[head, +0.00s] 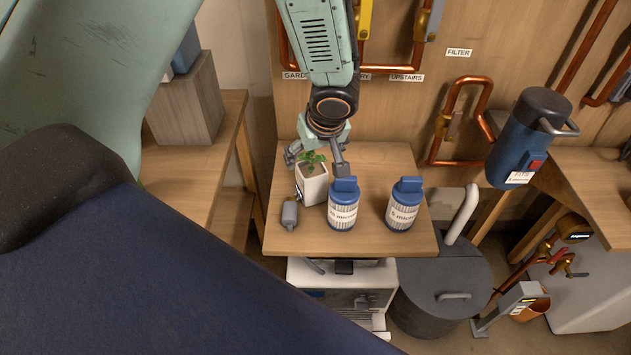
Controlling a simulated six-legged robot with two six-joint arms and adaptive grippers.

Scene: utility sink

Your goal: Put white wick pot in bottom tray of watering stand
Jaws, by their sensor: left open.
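The white wick pot (314,189), with a small green plant in it, stands upright on the wooden worktop. My left gripper (317,161) is above the pot with its fingers spread, one on each side of the plant. I cannot tell whether the fingers touch the pot. I cannot make out a watering stand or its bottom tray with certainty. My right gripper is not in view.
Two blue-and-white filter canisters, one (343,208) close beside the pot and one (404,208) further right, stand on the worktop (385,160). A small grey object (289,214) is at the pot's left. Copper pipes (455,105) run along the back wall.

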